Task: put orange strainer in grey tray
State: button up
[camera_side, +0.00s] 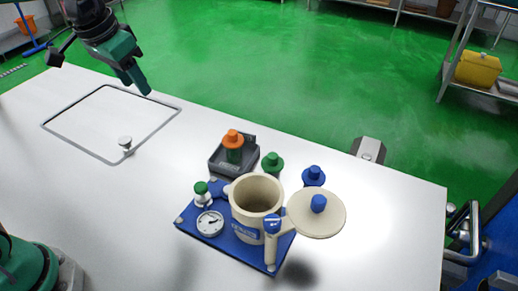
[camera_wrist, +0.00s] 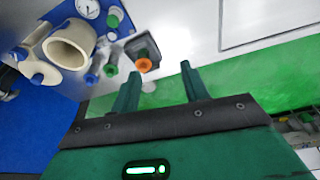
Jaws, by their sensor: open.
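The orange strainer (camera_side: 232,136) has a round knob and a flange and sits at the grey tray (camera_side: 220,168). Something dark green shows directly below its flange, inside the tray. The strainer (camera_wrist: 145,65) and tray (camera_wrist: 152,48) also show in the wrist view, beyond my fingers. My gripper (camera_side: 145,90) is high at the back left of the table, well apart from the strainer and tray. In the wrist view its two green fingers (camera_wrist: 160,86) are spread with nothing between them.
A blue board (camera_side: 188,225) in front of the tray holds a beige pot (camera_side: 242,212), a white gauge (camera_side: 210,224) and a green-topped piece (camera_side: 201,190). Green (camera_side: 272,162) and blue (camera_side: 313,175) knobbed pieces stand nearby. A beige lid (camera_side: 330,222) is beside the pot. The left table is mostly clear.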

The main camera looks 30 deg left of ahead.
jog(key=s+a+f+t, duration=0.1)
jog(key=s+a+f, duration=0.1)
jog(key=s, duration=0.4)
jog(key=s+a+f+n+t, duration=0.1)
jog(key=s+a+f, duration=0.1)
jog(key=s, duration=0.5)
jog(key=shift+s+a+f+n, duration=0.15)
jog(key=shift+s+f+n, duration=0.15)
jog(key=shift+f, duration=0.15)
